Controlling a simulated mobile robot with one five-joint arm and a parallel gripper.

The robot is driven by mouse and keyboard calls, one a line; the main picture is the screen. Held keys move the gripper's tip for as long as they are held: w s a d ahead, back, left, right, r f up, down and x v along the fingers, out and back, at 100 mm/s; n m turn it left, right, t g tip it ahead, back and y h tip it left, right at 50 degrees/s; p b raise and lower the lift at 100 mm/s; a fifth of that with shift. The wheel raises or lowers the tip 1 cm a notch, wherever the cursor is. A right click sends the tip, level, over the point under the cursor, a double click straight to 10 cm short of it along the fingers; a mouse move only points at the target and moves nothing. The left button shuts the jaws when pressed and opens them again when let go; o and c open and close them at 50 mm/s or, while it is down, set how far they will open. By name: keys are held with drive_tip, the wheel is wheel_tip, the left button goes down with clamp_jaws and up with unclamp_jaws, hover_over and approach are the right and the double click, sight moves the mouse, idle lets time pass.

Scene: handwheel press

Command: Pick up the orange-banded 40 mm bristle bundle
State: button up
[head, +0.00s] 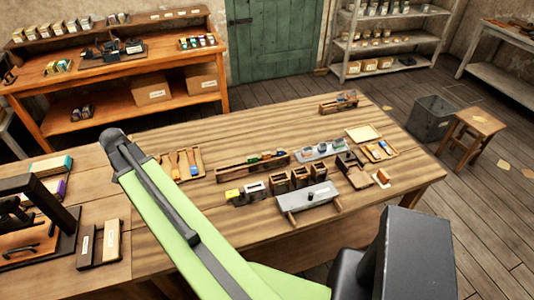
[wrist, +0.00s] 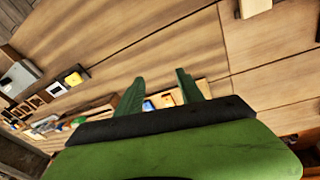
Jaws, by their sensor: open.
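I cannot single out the orange-banded 40 mm bristle bundle for certain in either view. A long wooden rack (head: 235,168) on the bench holds small pieces with green, blue and yellow parts, too small to read. My gripper (wrist: 160,88) shows in the wrist view with its two green fingers apart and nothing held between them. Past the fingers, partly hidden by my gripper, lies a tray with a blue piece (wrist: 149,105) and an orange piece (wrist: 167,100). In the head view my gripper cannot be made out.
A tray of orange- and blue-handled tools (head: 184,165) lies left of the rack. A grey press-like block (head: 309,196), small wooden boxes (head: 300,178) and a yellow-topped piece (head: 232,194) stand nearby. A black frame (head: 40,215) stands far left.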

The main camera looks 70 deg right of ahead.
drive_tip(key=s+d+r+m+g+p, duration=0.15)
drive_tip(key=s+d+m, duration=0.25)
drive_tip(key=d, duration=0.4)
drive_tip(key=s+d+r+m+p, duration=0.1)
drive_tip(key=s+d+r+m, duration=0.25)
drive_tip(key=d, duration=0.55)
drive_tip(key=m+g+p, duration=0.1)
drive_tip(key=m+p, duration=0.2)
drive_tip(key=m, duration=0.5)
approach(266, 153)
drive_tip(key=f+b, duration=0.1)
drive_tip(key=b, duration=0.3)
drive_tip(key=f+b, duration=0.1)
drive_tip(key=b, duration=0.3)
drive_tip(key=f+b, duration=0.2)
drive_tip(key=b, duration=0.2)
drive_tip(key=shift+s+h, duration=0.3)
drive_tip(key=shift+h, duration=0.1)
drive_tip(key=b+x, duration=0.4)
drive_tip(key=x, duration=0.1)
drive_tip(key=shift+s+d+r+b, duration=0.1)
drive_tip(key=shift+s+b, duration=0.15)
drive_tip(key=shift+b, duration=0.1)
drive_tip(key=shift+r, duration=0.15)
clamp_jaws()
